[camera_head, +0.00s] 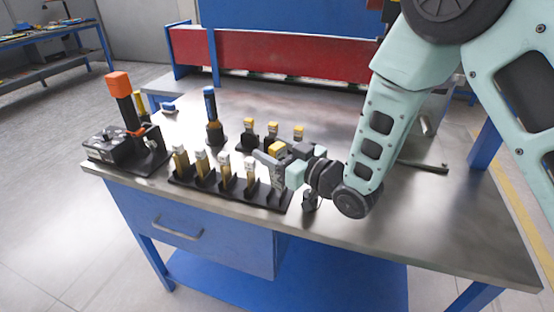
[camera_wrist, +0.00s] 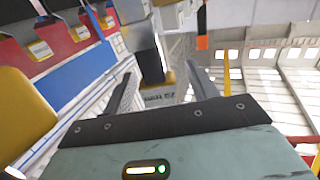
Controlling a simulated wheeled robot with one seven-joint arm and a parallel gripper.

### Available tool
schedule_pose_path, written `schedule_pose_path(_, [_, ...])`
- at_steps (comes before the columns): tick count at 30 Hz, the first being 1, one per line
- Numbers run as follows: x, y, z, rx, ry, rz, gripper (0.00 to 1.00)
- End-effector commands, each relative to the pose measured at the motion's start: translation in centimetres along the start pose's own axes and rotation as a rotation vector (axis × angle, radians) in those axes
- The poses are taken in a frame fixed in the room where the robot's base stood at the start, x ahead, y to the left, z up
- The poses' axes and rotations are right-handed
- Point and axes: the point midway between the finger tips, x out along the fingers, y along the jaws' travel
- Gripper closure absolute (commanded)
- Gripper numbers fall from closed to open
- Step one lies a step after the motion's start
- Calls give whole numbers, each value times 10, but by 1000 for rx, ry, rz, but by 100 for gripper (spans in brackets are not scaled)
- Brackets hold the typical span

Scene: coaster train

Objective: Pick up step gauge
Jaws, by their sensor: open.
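My gripper (camera_head: 268,166) is at the right end of the front row of gauges, with its fingers spread. In the wrist view my gripper (camera_wrist: 158,70) is open, and a gauge with a dark body and a pale printed end (camera_wrist: 158,97) shows between the two fingers. Contact with either finger cannot be told. This may be the step gauge, but the label is too small to read. In the head view the upright gauges (camera_head: 226,164) stand in a black rack (camera_head: 212,190). The rightmost gauge there is partly hidden by my gripper.
Several yellow-topped pieces (camera_head: 248,127) stand behind the front row. A blue-topped tool (camera_head: 211,112) stands behind the rack. A black device (camera_head: 112,146) and an orange-topped post (camera_head: 119,88) are at left. A grey bar (camera_head: 422,166) lies at right; the table's front right is clear.

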Motion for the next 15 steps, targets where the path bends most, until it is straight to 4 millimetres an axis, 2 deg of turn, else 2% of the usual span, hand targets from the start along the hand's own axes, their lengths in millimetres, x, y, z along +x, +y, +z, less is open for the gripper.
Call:
schedule_pose_path(3, [10, 0, -1, 0, 0, 1, 42])
schedule_pose_path(11, [12, 1, 0, 0, 0, 1, 42])
schedule_pose_path(15, [12, 1, 0, 0, 0, 1, 81])
